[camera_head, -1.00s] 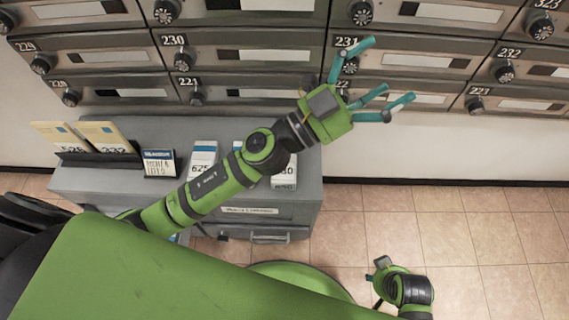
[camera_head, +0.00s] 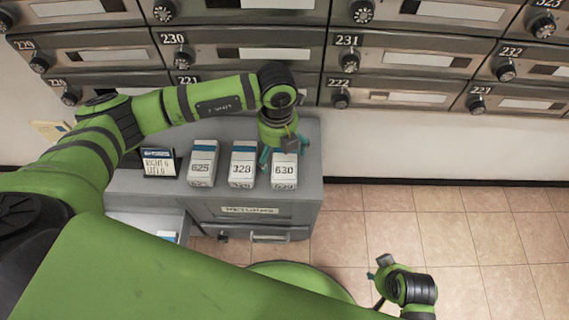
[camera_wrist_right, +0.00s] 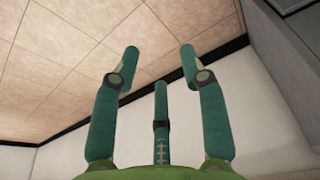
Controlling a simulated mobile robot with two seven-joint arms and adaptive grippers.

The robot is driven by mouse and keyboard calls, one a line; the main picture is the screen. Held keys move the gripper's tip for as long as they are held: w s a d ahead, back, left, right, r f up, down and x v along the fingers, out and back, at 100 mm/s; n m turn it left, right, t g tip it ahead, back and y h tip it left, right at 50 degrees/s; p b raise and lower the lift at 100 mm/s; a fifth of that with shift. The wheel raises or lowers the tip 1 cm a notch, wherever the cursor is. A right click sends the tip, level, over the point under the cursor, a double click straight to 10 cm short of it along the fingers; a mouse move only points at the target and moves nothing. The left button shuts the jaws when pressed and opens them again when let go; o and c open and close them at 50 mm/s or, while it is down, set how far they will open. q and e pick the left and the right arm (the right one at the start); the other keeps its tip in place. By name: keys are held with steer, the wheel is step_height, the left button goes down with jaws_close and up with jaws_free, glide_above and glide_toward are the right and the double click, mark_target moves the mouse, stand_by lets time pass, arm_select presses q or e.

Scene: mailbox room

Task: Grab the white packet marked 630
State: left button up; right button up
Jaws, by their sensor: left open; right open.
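The white packet marked 630 (camera_head: 284,172) stands upright on the grey cabinet (camera_head: 310,195), the rightmost of three white packets. My left gripper (camera_head: 276,156) points down just behind and over its far end. Its teal fingers show on both sides of the packet's top edge, and it is open. I cannot tell whether a finger touches the packet. My right gripper (camera_head: 378,274) is low at the right of the head view, over the tiled floor. In the right wrist view its three teal fingers (camera_wrist_right: 160,70) are spread and empty.
White packets marked 328 (camera_head: 242,170) and 625 (camera_head: 202,168) stand close to the left of 630. A small sign (camera_head: 159,162) stands further left. Mailboxes (camera_head: 400,60) fill the wall behind. Floor (camera_head: 450,230) right of the cabinet is clear.

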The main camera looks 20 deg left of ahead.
mark_target(279, 161)
arm_select(q)
steer(key=f, duration=0.2)
steer(key=f+b, duration=0.1)
steer(key=f, duration=0.1)
steer(key=shift+s+d, duration=0.15)
steer(key=shift+s, duration=0.05)
steer(key=shift+f, duration=0.45)
arm_select(e)
steer(key=r, duration=0.2)
steer(key=shift+w+r, duration=0.2)
steer(key=shift+r, duration=0.2)
arm_select(q)
steer(key=c, duration=1.1)
steer(key=shift+r, duration=0.1)
